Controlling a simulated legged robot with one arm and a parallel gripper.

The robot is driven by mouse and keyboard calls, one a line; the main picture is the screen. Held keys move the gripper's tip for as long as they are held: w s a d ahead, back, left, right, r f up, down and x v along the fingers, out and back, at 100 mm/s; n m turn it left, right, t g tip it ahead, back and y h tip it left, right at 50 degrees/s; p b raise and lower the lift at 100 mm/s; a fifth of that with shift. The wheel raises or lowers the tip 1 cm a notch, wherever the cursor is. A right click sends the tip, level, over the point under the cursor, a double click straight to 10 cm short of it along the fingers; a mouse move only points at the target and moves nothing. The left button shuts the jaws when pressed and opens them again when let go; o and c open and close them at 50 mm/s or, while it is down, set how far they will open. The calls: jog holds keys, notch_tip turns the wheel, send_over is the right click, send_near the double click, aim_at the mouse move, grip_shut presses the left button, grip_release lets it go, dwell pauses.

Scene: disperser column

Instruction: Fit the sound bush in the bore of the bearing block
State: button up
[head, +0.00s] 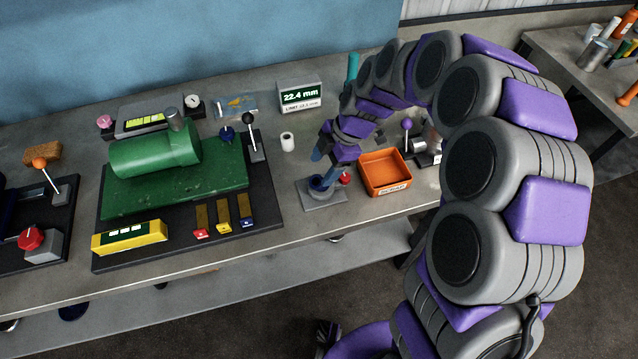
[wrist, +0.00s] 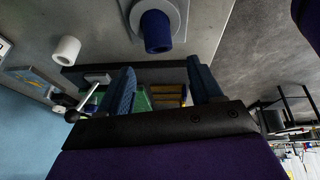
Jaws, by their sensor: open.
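A short white hollow bush (head: 287,142) stands on the bench near the middle. It also shows at the upper left of the wrist view (wrist: 66,49). A grey plate fixture (head: 323,200) lies near the front edge, with a dark blue cylinder (wrist: 156,32) inside a pale ring on it. My gripper (head: 328,163) is open, its blue fingers just above or beside this fixture; the exact gap is unclear. In the wrist view nothing shows between the fingers (wrist: 163,80). I cannot tell which part is the bearing block, or whether the white bush is sound.
An orange scrap bin (head: 385,171) stands right of the fixture. A readout (head: 300,96) behind shows 22.4 mm. A green machine (head: 155,155) with levers and coloured tabs fills the left. A red knob (head: 346,178) is close to my gripper. Bare bench lies around the white bush.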

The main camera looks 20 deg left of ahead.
aim_at(314, 184)
jog(key=shift+w+d+b+x, duration=0.15)
jog(key=shift+b+x, duration=0.2)
jog(key=shift+x, duration=1.05)
jog(key=shift+w+d+b+x, duration=0.15)
jog(key=shift+b+x, duration=0.2)
jog(key=shift+x, duration=1)
grip_shut()
